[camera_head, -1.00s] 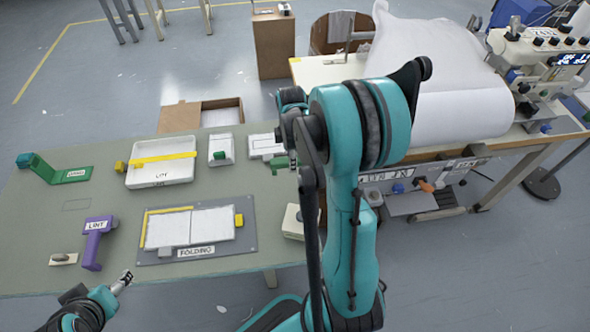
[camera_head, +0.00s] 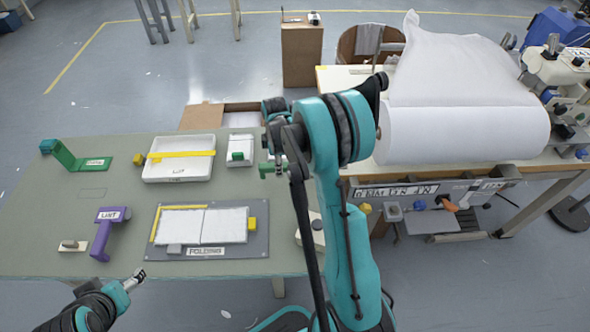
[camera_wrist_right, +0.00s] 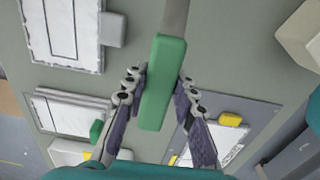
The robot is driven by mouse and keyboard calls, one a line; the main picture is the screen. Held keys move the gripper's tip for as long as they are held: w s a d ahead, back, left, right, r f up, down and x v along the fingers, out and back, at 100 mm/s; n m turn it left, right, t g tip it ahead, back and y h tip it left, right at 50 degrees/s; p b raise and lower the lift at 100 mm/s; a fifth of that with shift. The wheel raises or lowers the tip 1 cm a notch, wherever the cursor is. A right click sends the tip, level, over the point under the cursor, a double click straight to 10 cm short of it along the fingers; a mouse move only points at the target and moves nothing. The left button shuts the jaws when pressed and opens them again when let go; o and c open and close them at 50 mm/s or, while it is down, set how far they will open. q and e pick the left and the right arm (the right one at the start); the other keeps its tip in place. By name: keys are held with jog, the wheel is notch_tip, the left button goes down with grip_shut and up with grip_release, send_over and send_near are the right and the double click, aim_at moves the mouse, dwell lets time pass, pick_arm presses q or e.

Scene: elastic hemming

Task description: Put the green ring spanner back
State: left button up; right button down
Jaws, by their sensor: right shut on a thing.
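The green ring spanner's handle (camera_wrist_right: 163,85) stands between the fingers of my right gripper (camera_wrist_right: 155,92) in the wrist view, with a grey metal shank running out of the top of the picture. The gripper is shut on this green handle. The spanner's ring end is out of view. In the head view a small green part (camera_head: 265,169) shows beside my right arm, which hides most of that gripper. My left gripper (camera_head: 136,279) is at the table's front edge, away from the objects; its jaws are too small to read.
The table holds a white tray with a yellow bar (camera_head: 180,172), a small white tray (camera_head: 240,148), a folding board (camera_head: 258,242), a purple lint tool (camera_head: 103,235) and a green bracket (camera_head: 75,160). A faint outlined rectangle (camera_head: 92,193) is bare. A fabric roll (camera_head: 460,135) stands right.

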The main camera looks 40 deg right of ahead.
jog(key=shift+s+f+b, duration=0.1)
jog(key=shift+f+b, duration=0.4)
jog(key=shift+f, duration=1.3)
jog(key=c, duration=1.6)
grip_release()
jog(key=shift+f, duration=0.15)
jog(key=shift+c, duration=0.2)
jog(key=o, duration=0.4)
